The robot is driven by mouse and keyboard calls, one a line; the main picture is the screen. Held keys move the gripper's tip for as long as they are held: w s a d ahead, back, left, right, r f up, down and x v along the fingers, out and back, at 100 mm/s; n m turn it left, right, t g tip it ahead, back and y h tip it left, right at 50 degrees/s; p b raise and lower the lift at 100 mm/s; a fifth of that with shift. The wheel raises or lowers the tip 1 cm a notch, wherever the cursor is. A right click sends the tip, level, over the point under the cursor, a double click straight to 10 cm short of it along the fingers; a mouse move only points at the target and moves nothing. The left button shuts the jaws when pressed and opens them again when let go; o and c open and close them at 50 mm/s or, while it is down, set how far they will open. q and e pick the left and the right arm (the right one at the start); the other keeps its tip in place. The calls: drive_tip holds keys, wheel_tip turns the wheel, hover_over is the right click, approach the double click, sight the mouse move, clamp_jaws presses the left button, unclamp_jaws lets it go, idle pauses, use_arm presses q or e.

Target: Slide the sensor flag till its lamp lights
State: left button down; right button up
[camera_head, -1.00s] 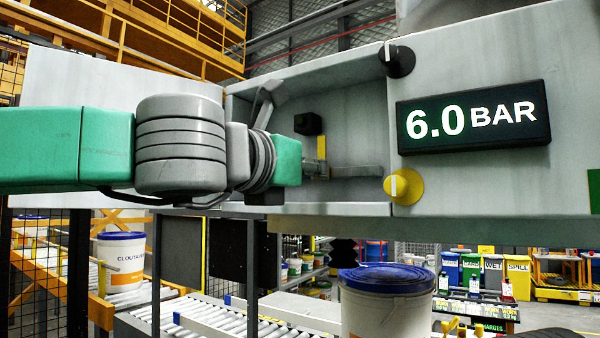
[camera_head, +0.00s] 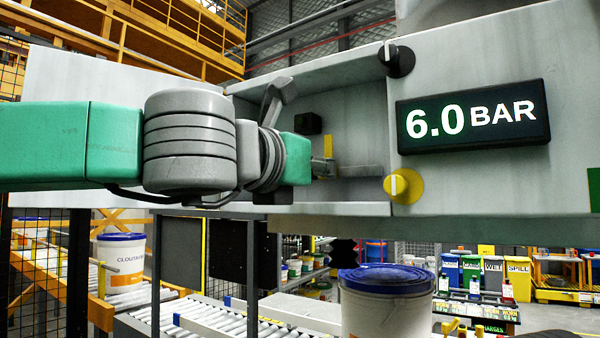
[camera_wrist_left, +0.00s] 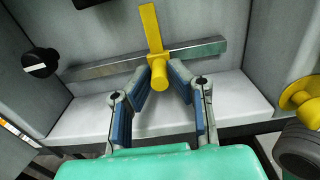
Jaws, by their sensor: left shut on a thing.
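The sensor flag, an upright yellow plate (camera_head: 328,146) with a round yellow grip (camera_wrist_left: 158,74), sits on a grey metal rail (camera_wrist_left: 200,50) in the recess of the grey panel. My left gripper (camera_wrist_left: 161,83) has its blue-padded fingers closed around the yellow grip, with the plate rising beyond it. In the head view my left gripper (camera_head: 322,170) is partly hidden by its own wrist. A small black box (camera_head: 308,123) is on the recess back wall, just left of and above the flag. I see no lit lamp on it. My right gripper is not in view.
Right of the recess are a black knob (camera_head: 397,60), a yellow knob (camera_head: 404,186) and a display (camera_head: 473,116) reading 6.0 BAR. A grey lever (camera_head: 279,92) stands behind my left wrist. A blue-lidded pail (camera_head: 387,305) stands below the panel.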

use_arm(q)
drive_tip(key=shift+s+d, duration=0.2)
drive_tip(key=shift+d, duration=0.1)
idle(0.4)
drive_tip(key=c, duration=1.4)
unclamp_jaws()
drive_tip(key=shift+d, duration=0.1)
